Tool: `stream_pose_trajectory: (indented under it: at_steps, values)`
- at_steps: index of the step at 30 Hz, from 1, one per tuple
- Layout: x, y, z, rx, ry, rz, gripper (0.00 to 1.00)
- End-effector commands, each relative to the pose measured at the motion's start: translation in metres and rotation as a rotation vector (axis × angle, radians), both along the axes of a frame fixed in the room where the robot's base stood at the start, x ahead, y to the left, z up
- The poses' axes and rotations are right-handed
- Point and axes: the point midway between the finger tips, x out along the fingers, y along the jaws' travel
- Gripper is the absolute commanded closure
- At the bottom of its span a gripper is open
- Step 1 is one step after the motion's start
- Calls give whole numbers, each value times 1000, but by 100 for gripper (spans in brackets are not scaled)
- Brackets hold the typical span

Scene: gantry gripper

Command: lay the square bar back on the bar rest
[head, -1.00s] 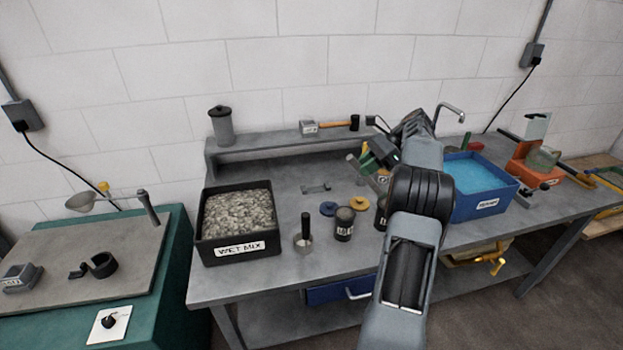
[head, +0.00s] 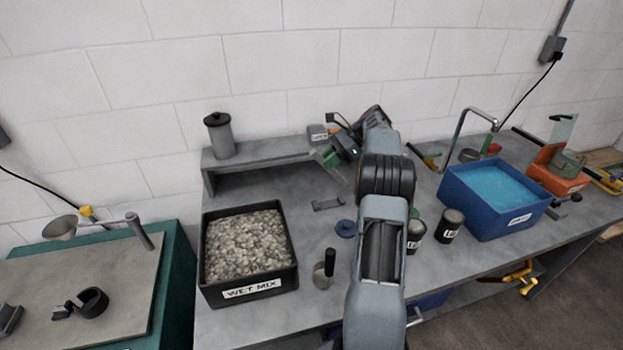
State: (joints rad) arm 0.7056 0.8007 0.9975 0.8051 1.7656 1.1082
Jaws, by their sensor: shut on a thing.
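The bar rest (head: 328,203) looks like the small grey bracket with raised ends on the bench top, behind the blue disc. It looks empty. My gripper (head: 331,158) shows behind it in the picture, in front of the back shelf, with green parts at its jaws. It is shut on the square bar, of which I can make out little; its outline blends with the jaws and the wrist. The gripper appears raised above the bench and apart from the rest. I cannot tell the exact height or how the bar is turned.
The wet mix tray (head: 250,287) stands left of the rest. A shelf (head: 262,157) with a lidded canister (head: 219,136) runs behind. A blue tub (head: 500,223) is right.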

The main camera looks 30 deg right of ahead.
Motion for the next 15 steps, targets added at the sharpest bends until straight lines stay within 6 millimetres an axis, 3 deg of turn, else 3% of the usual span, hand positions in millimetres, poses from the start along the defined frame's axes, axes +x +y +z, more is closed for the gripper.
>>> stream_pose_trajectory:
  at_steps: [6, 15]
  values:
    - [31, 21, -32, 0, 1, 3, 100]
    - [46, 32, -54, -1, -2, 3, 100]
